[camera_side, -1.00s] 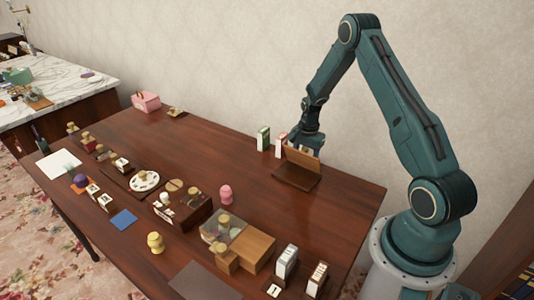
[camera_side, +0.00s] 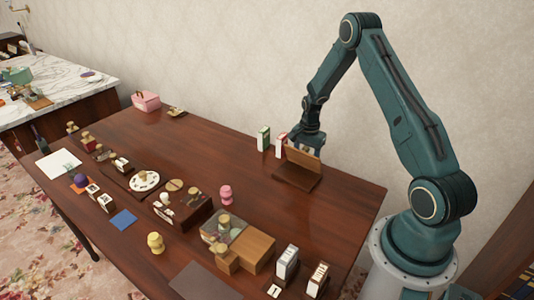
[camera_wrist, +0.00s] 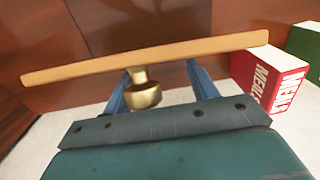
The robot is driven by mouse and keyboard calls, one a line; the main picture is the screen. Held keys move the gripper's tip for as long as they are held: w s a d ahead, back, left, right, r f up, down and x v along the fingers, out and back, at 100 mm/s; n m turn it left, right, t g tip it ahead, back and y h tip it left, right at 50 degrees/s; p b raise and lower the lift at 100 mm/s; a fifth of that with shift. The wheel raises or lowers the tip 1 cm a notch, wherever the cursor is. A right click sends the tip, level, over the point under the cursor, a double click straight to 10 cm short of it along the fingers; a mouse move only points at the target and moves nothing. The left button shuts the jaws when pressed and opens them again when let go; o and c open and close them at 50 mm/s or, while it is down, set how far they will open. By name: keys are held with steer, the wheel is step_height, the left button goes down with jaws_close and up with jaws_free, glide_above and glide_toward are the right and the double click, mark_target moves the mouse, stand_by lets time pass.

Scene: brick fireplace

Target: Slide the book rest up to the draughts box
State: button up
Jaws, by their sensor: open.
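The book rest (camera_side: 296,179) is dark wood with a raised lighter back panel, near the table's far right edge. In the wrist view its panel shows edge-on as a pale wooden strip (camera_wrist: 190,49). A brass knob (camera_wrist: 144,93) stands on the panel's gripper side. My gripper (camera_side: 303,147) is low behind the panel, its fingertips partly hidden by it. In the wrist view my gripper's blue fingers (camera_wrist: 160,88) are open, one on each side of the knob. Several wooden boxes stand nearer the camera; I cannot tell which is the draughts box.
A red-and-white box (camera_side: 281,146) and a green-and-white box (camera_side: 263,138) stand just left of the book rest. A pink peg figure (camera_side: 226,195), a brown box (camera_side: 183,212) and a lighter wooden box (camera_side: 253,249) stand nearer the camera. Bare tabletop lies between.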

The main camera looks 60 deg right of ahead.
step_height(320, 180, up, 6)
steer(key=shift+s, duration=0.3)
stand_by(0.7)
steer(key=s+a+r+n+t, duration=0.15)
steer(key=a+r+n, duration=0.25)
steer(key=a+r, duration=0.55)
steer(key=s+a+r+n+t, duration=0.15)
steer(key=a+r+n, duration=0.25)
steer(key=a+r, duration=0.55)
steer(key=s+a+r+n+t, duration=0.1)
steer(key=s+a+r+n, duration=0.3)
steer(key=s, duration=0.5)
steer(key=s+a+r+n+t, duration=0.1)
steer(key=s+a+r+n, duration=0.4)
steer(key=s, duration=0.4)
steer(key=shift+a+n, duration=0.5)
steer(key=shift+a, duration=0.1)
